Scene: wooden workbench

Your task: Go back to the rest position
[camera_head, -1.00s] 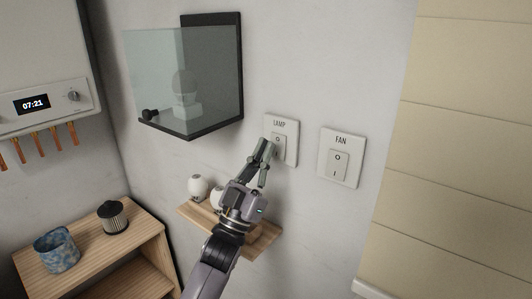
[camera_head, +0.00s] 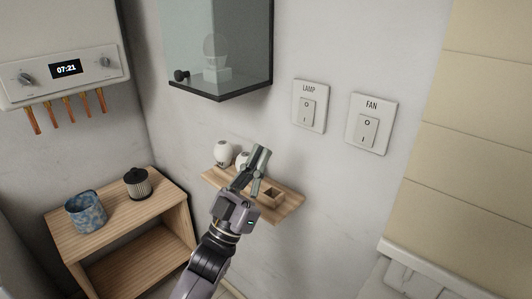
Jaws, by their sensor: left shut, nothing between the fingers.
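My left gripper (camera_head: 258,170) is shut and empty. It is in front of the small wooden wall shelf (camera_head: 285,208), below the switches and apart from them. The lamp switch (camera_head: 308,108) and the fan switch (camera_head: 370,125) are on the grey wall, up and to the right of the gripper. My right gripper is not in view.
White round items (camera_head: 224,153) and a small wooden box (camera_head: 270,196) are on the wall shelf, partly behind my gripper. A glass-fronted cabinet (camera_head: 222,50) hangs above. A wooden stand (camera_head: 120,222) at the left holds a blue pot (camera_head: 86,213) and a dark-topped canister (camera_head: 137,184).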

